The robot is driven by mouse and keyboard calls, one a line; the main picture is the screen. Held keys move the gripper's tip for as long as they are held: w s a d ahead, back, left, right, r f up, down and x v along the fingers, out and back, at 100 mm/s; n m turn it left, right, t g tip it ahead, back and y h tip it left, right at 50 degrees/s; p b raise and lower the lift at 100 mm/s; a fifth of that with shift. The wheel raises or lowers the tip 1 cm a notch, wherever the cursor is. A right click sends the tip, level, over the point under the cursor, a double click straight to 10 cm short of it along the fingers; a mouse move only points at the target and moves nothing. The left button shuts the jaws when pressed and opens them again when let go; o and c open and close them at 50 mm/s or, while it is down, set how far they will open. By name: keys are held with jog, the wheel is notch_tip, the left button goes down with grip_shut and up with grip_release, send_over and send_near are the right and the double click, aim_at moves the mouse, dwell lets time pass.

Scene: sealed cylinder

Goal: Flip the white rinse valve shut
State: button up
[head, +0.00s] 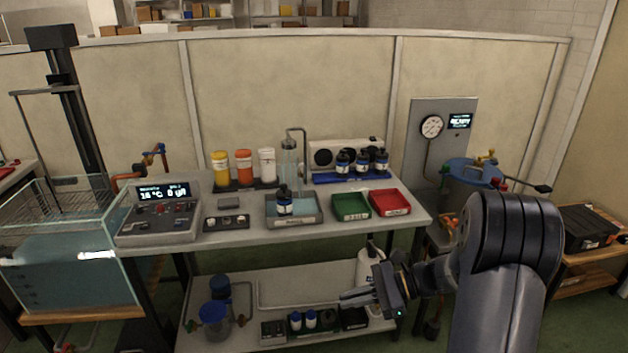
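I cannot make out a white rinse valve for certain in the head view. A thin bent pipe (304,150) rises at the back of the bench beside a clear cylinder (289,165). In front of them is a grey tray (294,222) with a blue surface inside and a dark bottle (284,203) standing in it. My gripper (352,297) is low at the right, in front of the bench's lower shelf, with its fingers pointing left. It is well below the bench top and apart from the tray. Its finger gap is too small to judge.
The bench top (250,237) also holds a control box (157,212), colored jars (243,167), dark bottles (362,162), a green bin (350,206) and a red bin (390,203). A glass tank (70,265) stands left, a blue-lidded vessel (472,172) right. A white bottle (369,262) is behind my gripper.

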jog(key=w+d+f+m+t+y, duration=0.1)
jog(key=w, duration=0.1)
jog(key=w+d+f+m+t+y, duration=0.1)
jog(key=w+d+m, duration=0.1)
jog(key=w+d+f+m+t+y, duration=0.1)
jog(key=w+d, duration=0.1)
jog(key=w, duration=0.1)
jog(key=shift+d+f+m+t, duration=0.25)
jog(key=shift+f+m+t, duration=0.05)
jog(key=shift+m+t, duration=0.1)
grip_shut()
jog(key=shift+w, duration=0.1)
